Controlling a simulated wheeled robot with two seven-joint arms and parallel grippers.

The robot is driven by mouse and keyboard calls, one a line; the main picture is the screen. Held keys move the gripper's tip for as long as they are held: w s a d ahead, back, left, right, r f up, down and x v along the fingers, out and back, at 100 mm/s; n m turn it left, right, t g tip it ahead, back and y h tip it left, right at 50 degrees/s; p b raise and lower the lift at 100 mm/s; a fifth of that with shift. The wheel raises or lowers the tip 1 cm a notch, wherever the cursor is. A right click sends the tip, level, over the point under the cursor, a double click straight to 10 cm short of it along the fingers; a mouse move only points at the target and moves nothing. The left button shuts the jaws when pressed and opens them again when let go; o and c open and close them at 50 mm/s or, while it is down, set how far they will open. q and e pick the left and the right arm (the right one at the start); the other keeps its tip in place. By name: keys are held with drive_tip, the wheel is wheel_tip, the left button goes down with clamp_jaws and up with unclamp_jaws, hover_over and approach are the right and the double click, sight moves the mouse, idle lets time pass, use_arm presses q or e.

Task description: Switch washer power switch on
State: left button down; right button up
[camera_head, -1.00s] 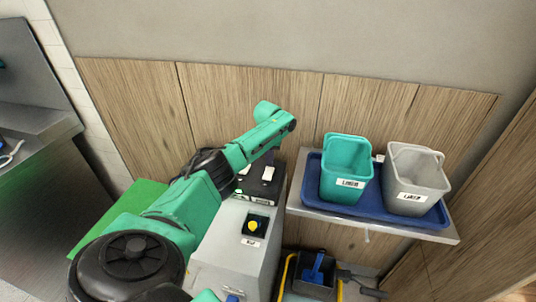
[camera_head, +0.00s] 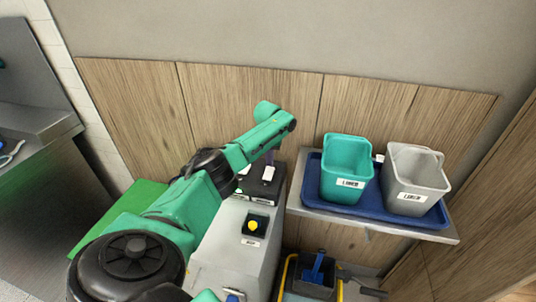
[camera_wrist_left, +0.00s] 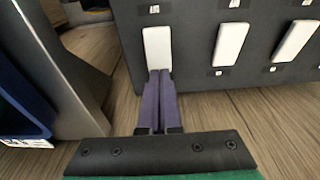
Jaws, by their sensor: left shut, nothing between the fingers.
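A dark switch panel (camera_wrist_left: 225,50) with three white rocker switches fills the top of the left wrist view. They are a left switch (camera_wrist_left: 157,48), a middle switch (camera_wrist_left: 229,44) and a right switch (camera_wrist_left: 294,40). Their small labels are too small to read, so I cannot tell which is the washer's. My left gripper (camera_wrist_left: 160,74) is shut and empty, its purple fingertips at the lower end of the left switch. I cannot tell whether they press it. In the head view the black switch box (camera_head: 262,197) sits on a grey cabinet, partly hidden by my left arm.
To the right, a steel shelf (camera_head: 430,235) carries a blue tray (camera_head: 375,212) with a green bucket (camera_head: 348,165) and a grey bucket (camera_head: 414,175). A wood-panelled wall (camera_head: 230,105) stands behind.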

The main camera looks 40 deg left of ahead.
sight(270, 169)
use_arm(q)
drive_tip(key=shift+f+b, duration=0.7)
drive_tip(key=shift+f, duration=0.25)
idle(0.7)
wheel_tip(270, 169, up, 7)
drive_tip(key=p, duration=0.7)
drive_tip(key=shift+r, duration=0.1)
idle(0.3)
